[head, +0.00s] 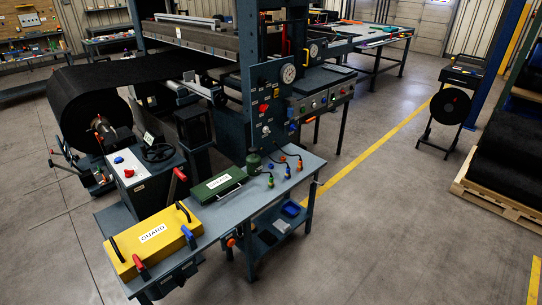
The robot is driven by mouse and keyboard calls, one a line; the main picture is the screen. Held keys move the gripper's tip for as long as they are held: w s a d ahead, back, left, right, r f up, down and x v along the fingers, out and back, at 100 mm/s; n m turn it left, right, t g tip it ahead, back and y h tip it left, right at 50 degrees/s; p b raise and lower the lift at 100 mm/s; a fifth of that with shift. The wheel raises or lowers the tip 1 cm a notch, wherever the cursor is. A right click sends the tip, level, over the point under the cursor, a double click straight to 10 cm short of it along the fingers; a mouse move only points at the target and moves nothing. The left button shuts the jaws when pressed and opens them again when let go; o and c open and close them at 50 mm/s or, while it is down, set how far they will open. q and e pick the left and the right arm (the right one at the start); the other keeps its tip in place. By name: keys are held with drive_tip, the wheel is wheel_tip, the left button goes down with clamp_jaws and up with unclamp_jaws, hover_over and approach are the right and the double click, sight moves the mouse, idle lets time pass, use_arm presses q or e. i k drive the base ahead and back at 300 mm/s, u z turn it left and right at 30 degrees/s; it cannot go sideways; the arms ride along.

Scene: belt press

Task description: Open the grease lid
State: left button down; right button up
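A green box with a flat green lid (208,190) stands on the grey workbench (240,195), just behind the yellow guard. It carries a white label too small to read and a dark bar-like handle on top. The lid looks shut. I cannot tell for certain that this is the grease lid. Neither of my grippers is in the head view.
A yellow guard box (150,255) with dark handles and red and blue levers fills the bench's near left end. A green round container (254,163) and small coloured fittings (285,170) stand to the right. The press (266,105) rises behind.

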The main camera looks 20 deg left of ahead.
sight(207, 191)
drive_tip(key=u, duration=0.5)
drive_tip(key=k, duration=0.6)
drive_tip(key=u, duration=1.3)
drive_tip(key=i, duration=1.8)
drive_tip(key=z, duration=0.55)
